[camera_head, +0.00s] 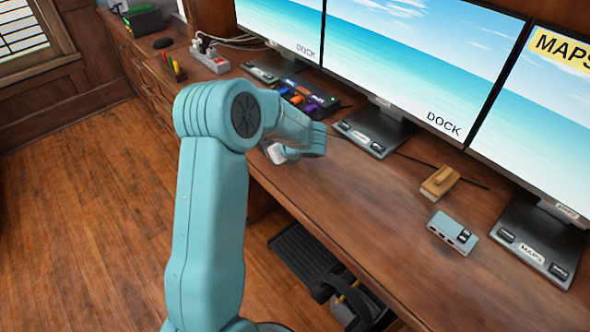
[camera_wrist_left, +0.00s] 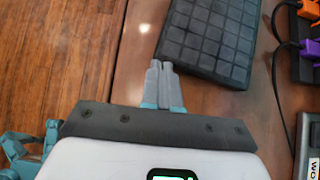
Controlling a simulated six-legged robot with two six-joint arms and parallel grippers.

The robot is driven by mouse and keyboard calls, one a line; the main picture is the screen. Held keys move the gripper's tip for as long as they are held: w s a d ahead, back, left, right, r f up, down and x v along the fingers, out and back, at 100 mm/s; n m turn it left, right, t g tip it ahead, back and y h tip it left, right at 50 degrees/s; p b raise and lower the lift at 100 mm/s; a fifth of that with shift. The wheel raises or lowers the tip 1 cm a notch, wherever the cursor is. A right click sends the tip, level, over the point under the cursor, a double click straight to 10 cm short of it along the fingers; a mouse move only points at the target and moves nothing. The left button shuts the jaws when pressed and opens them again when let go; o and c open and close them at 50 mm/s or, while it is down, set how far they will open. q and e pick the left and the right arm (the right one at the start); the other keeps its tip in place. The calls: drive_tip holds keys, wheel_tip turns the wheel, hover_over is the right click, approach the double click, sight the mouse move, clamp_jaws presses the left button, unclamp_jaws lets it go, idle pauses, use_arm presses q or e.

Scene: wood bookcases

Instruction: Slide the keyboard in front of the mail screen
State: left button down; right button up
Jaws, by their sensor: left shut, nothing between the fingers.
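The dark keyboard (camera_wrist_left: 208,32), with a grid of square keys, lies on the wooden desk near its front edge in the left wrist view. Its far end is cut off by the frame top. My left gripper (camera_wrist_left: 161,70) is shut and empty, with its fingertips at the keyboard's near left corner; I cannot tell whether they touch. In the head view my left arm hides the keyboard and the fingers. Three screens show there: two marked DOCK (camera_head: 405,70) and one marked MAPS (camera_head: 545,105). No mail label is readable. My right gripper is out of view.
A black box with orange and purple pieces (camera_head: 305,97) stands behind my arm. A wooden block (camera_head: 440,181) and a grey-blue device (camera_head: 453,234) lie at right. A white power strip (camera_head: 210,58) is at back left. The front middle of the desk (camera_head: 350,210) is clear.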

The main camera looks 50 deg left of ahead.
use_arm(q)
drive_tip(key=a, duration=0.3)
drive_tip(key=a+p, duration=0.1)
drive_tip(key=a, duration=0.6)
drive_tip(key=shift+s, duration=0.3)
drive_tip(key=shift+a, duration=0.1)
drive_tip(key=shift+r, duration=0.1)
